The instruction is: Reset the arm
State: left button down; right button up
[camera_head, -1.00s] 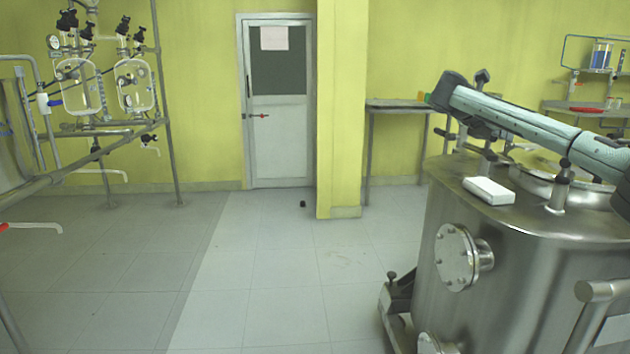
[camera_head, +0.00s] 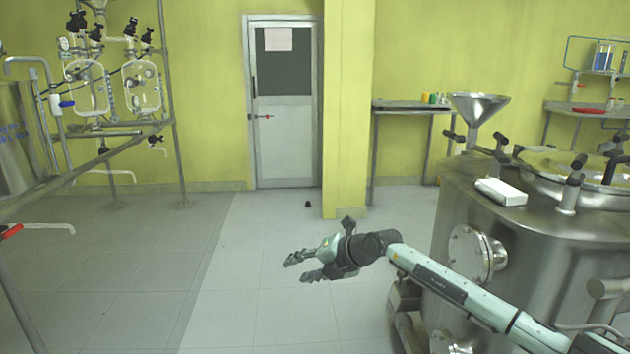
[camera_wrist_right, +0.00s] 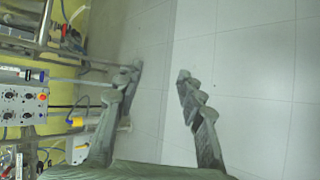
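My right arm reaches in from the lower right in the head view. Its gripper (camera_head: 303,267) is above the floor, left of the steel vessel, with its fingers pointing left. The fingers are spread apart with nothing between them. The right wrist view also shows both fingers (camera_wrist_right: 157,80) apart, with bare floor between them. My left gripper does not show in the head view.
A steel vessel (camera_head: 545,225) with a funnel (camera_head: 478,108) and a white box (camera_head: 501,191) stands at right. Glass reactors (camera_head: 142,88) on a metal frame stand at left. A side table (camera_head: 400,104) is by the back wall near a door (camera_head: 284,140).

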jog(key=s+a+r+m+t+y, duration=0.4)
jog(key=s+a+r+m+y, duration=0.1)
jog(key=d+f+m+t+h+p, duration=0.1)
jog(key=d+f+m+t+h, duration=0.2)
jog(key=d+m+t+h, duration=0.85)
jog(key=s+d+f+m+g+h, duration=0.1)
jog(key=s+d+f+m+g, duration=0.25)
jog(key=d+m, duration=0.2)
jog(key=s+d+f+m+g+h, duration=0.1)
jog(key=s+d+f+m+g, duration=0.15)
jog(key=d+f+m, duration=0.35)
jog(key=s+d+f+m+g+h, duration=0.25)
jog(key=s+d+f+g, duration=0.35)
jog(key=s+d+f, duration=0.45)
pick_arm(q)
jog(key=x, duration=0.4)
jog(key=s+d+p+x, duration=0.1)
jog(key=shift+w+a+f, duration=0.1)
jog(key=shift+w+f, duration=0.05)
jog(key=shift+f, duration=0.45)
pick_arm(e)
jog(key=s+f+g, duration=0.3)
jog(key=s+f, duration=0.1)
jog(key=s, duration=0.6)
jog(key=s+d+f+m+g+y, duration=0.1)
jog(key=s+f+g, duration=0.3)
jog(key=s, duration=0.6)
jog(key=shift+s+d, duration=0.15)
jog(key=shift+s, duration=0.25)
